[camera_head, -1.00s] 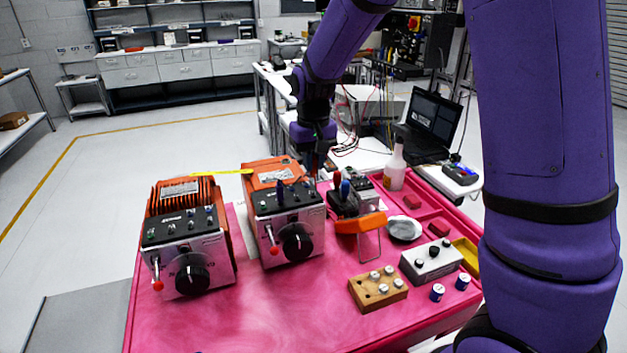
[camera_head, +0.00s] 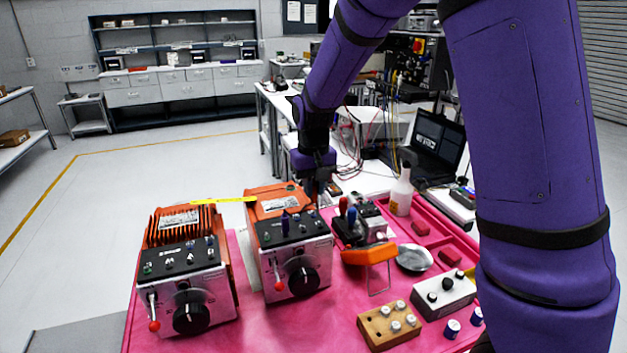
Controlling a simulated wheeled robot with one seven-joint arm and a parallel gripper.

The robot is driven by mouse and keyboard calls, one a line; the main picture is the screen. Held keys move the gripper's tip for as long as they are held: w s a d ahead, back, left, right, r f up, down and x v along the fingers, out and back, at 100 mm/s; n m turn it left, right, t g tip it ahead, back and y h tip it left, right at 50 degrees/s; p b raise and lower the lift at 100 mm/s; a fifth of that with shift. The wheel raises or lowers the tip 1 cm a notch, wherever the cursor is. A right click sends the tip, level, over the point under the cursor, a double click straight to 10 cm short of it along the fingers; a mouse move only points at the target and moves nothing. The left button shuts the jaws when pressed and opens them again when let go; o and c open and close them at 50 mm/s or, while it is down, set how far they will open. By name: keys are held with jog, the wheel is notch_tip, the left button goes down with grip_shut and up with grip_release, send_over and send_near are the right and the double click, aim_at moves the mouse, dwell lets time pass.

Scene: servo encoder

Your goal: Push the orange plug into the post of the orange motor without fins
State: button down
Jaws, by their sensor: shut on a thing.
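The orange motor without fins (camera_head: 268,200) stands in the middle of the pink bench, with a dark front panel, a blue plug (camera_head: 285,223) upright on that panel, a black dial and a red-tipped lever. My gripper (camera_head: 317,200) points down at the motor's back right edge. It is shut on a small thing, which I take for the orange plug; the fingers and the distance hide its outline. The motor's post is not clearly visible, and I cannot tell whether plug and post touch. The finned orange motor (camera_head: 185,222) stands to the left.
Red and blue handles (camera_head: 347,210) stand on a dark unit close right of my gripper. An orange stand (camera_head: 368,255), a grey dish (camera_head: 414,258), a wooden block with pegs (camera_head: 390,325) and a spray bottle (camera_head: 401,192) fill the right side.

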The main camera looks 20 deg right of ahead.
jog(key=shift+f, duration=1.7)
jog(key=shift+f, duration=0.2)
dwell(0.8)
jog(key=c, duration=1)
grip_release()
jog(key=shift+r, duration=3.55)
